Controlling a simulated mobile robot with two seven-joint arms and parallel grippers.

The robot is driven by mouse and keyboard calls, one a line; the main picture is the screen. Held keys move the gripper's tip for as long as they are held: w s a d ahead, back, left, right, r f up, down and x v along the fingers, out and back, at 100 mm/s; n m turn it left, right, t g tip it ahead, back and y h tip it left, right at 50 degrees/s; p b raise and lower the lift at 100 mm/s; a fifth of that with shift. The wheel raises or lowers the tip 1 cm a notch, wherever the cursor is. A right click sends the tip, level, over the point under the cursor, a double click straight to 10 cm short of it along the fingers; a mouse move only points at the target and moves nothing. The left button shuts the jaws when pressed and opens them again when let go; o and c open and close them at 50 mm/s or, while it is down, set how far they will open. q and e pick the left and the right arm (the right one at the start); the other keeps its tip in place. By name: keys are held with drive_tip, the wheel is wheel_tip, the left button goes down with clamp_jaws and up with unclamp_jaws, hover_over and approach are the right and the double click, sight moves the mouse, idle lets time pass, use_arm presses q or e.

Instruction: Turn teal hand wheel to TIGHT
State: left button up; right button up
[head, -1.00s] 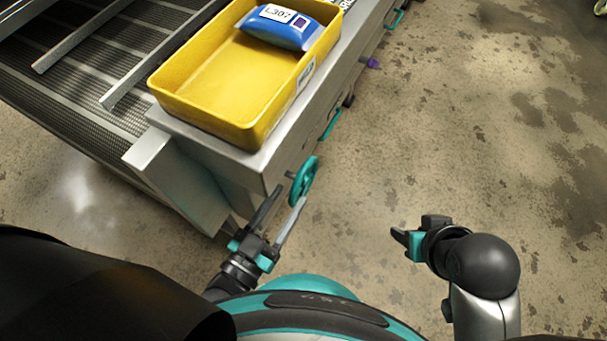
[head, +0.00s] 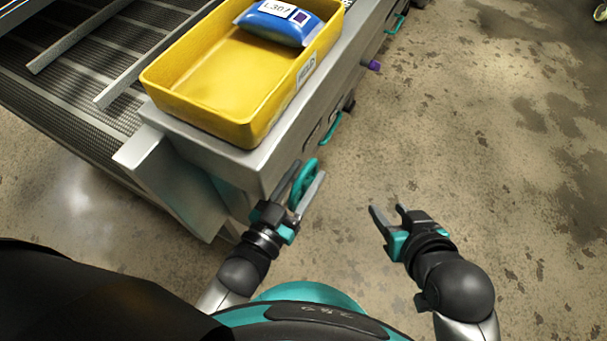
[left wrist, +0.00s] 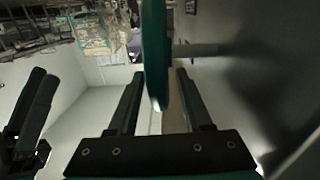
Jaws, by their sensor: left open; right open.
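The teal hand wheel (head: 305,179) sticks out from the side of the metal housing, below the yellow tray. My left gripper (head: 305,178) is open, with its fingers reaching to either side of the wheel. In the left wrist view the wheel (left wrist: 155,50) appears edge-on as a teal band between the two open fingers; I cannot tell whether either finger touches it. My right gripper (head: 387,212) is open and empty over the floor, right of the wheel. No TIGHT marking is readable.
A yellow tray (head: 176,97) with a blue labelled pack (head: 277,22) sits on the metal housing (head: 262,160). Teal handles (head: 331,129) and a purple knob (head: 374,65) project along the housing's side.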

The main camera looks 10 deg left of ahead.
use_arm(q)
drive_tip(key=shift+c, duration=0.3)
clamp_jaws()
drive_tip(key=shift+d, duration=0.1)
